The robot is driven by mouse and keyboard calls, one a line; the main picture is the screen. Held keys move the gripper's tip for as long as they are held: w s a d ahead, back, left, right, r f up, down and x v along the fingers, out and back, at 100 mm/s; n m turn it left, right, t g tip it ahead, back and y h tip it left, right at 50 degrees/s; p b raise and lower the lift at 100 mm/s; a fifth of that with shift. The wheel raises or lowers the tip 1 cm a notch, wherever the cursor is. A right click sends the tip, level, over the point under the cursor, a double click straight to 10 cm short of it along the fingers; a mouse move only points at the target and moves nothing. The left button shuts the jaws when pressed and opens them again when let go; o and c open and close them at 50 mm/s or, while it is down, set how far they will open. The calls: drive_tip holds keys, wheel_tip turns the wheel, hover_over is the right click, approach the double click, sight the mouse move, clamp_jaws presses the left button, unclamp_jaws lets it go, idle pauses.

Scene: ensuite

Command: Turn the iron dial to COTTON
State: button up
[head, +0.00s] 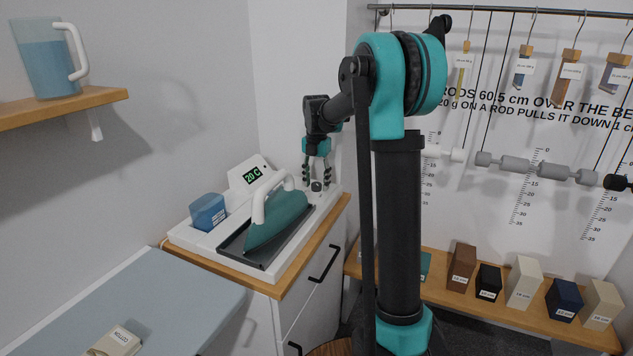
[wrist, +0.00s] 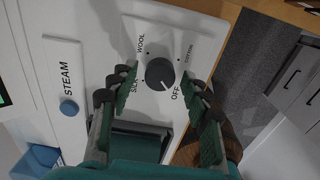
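The black round dial (wrist: 160,71) sits on the white panel of the iron station (head: 183,238). Labels SILK, WOOL, COTTON and OFF surround it in the wrist view, and its white mark points towards OFF. The dial also shows small in the head view (head: 316,187). My gripper (head: 317,183) points down over it. In the wrist view my gripper (wrist: 158,80) is open, with one finger on each side of the dial and visible gaps. The teal iron (head: 277,222) with a white handle rests in its dark tray.
A green display (head: 253,175) reads 20 C. A blue water container (head: 208,212) stands on the station's left, and a blue STEAM button (wrist: 69,108) is beside the dial. The ironing board (head: 180,300) is in front. A wall shelf holds a jug (head: 48,62).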

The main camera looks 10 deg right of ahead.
drive_tip(key=c, duration=1)
drive_tip(key=shift+o, duration=0.2)
